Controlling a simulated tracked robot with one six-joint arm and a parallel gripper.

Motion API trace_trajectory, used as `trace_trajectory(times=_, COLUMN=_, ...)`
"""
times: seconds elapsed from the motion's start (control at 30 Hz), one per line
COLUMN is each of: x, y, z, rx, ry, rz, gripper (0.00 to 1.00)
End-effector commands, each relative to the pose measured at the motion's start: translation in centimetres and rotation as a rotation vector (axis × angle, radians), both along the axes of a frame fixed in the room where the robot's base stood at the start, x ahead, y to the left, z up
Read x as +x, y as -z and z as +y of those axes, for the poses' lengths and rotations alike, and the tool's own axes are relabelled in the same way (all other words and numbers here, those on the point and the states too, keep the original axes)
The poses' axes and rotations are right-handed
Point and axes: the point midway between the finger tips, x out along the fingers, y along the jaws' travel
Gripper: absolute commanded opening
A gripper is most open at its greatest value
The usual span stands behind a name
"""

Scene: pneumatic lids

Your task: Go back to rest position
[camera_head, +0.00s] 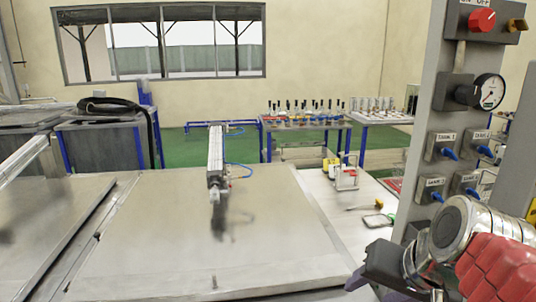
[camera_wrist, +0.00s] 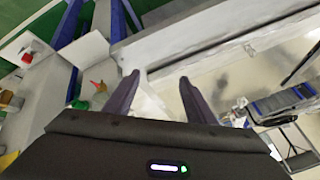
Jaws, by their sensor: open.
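My gripper (camera_wrist: 158,82) shows in the wrist view with its two dark fingers apart and nothing between them. In the head view my gripper (camera_head: 372,272) is at the lower right, below the grey control panel (camera_head: 440,110). My silver and red arm comes in from the right edge there. The gripper looks apart from the panel and its blue valves. In the wrist view the fingers lie over a blurred pale surface, and their distance from it cannot be told.
A large metal lid (camera_head: 150,240) fills the middle, with a pneumatic cylinder (camera_head: 216,155) on it. The panel bears a red knob (camera_head: 482,20), a gauge (camera_head: 489,92) and several blue-handled valves. Loose tools (camera_head: 365,206) lie on the side bench. A tool table (camera_head: 300,121) stands behind.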

Motion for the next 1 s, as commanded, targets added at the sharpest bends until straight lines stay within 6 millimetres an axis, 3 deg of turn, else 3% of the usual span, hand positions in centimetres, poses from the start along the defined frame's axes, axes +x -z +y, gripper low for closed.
trace_trajectory(times=0.2, x=-3.9, y=4.7, z=2.3, rx=-0.170, ry=-0.178, rz=0.027, gripper=0.50)
trace_trajectory(times=0.4, x=-6.1, y=7.4, z=3.0, rx=-0.284, ry=-0.289, rz=0.032, gripper=0.50)
trace_trajectory(times=1.0, x=-6.5, y=7.9, z=3.0, rx=-0.306, ry=-0.310, rz=0.033, gripper=0.50)
